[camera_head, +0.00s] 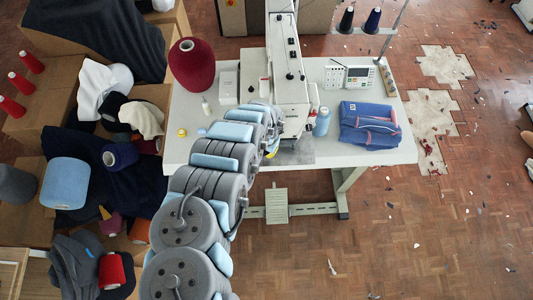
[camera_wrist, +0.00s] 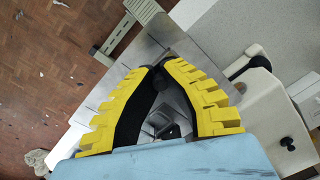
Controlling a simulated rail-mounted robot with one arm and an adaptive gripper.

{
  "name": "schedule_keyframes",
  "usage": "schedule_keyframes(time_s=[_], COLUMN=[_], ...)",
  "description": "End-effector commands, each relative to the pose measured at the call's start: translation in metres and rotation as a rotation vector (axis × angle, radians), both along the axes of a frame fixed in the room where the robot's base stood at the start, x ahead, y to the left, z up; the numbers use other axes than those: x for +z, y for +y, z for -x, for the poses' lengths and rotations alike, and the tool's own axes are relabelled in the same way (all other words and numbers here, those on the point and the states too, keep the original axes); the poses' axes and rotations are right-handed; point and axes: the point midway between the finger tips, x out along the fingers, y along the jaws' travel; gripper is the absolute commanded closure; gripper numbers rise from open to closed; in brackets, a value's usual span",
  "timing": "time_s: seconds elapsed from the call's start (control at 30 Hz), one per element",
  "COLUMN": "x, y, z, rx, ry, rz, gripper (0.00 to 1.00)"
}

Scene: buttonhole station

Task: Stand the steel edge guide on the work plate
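My gripper (camera_wrist: 156,74) shows in the wrist view with two yellow ribbed fingers and black inner pads. The fingertips are close together, with a dark patch between them. Grey and dark shapes show in the gap between the pads; I cannot tell whether one is the steel edge guide or whether anything is held. A shiny steel work plate (camera_wrist: 119,82) lies beyond the fingers. In the head view the grey plate (camera_head: 300,156) shows at the table's front, beside the end of my arm. My arm hides most of the gripper there. I cannot pick out the edge guide in either view.
The white sewing machine (camera_head: 287,78) stands directly behind the plate. A red yarn cone (camera_head: 191,66) and small bottle (camera_head: 206,106) stand to the left.

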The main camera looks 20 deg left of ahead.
Motion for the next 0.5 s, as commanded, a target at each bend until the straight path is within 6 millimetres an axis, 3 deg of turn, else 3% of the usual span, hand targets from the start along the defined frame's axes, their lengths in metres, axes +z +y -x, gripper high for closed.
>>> schedule_keyframes(time_s=[0.5], x=[-0.037], y=[0.004], z=[-0.004], rx=[0.005], ry=[-0.005], rz=[-0.001], gripper=[1.0])
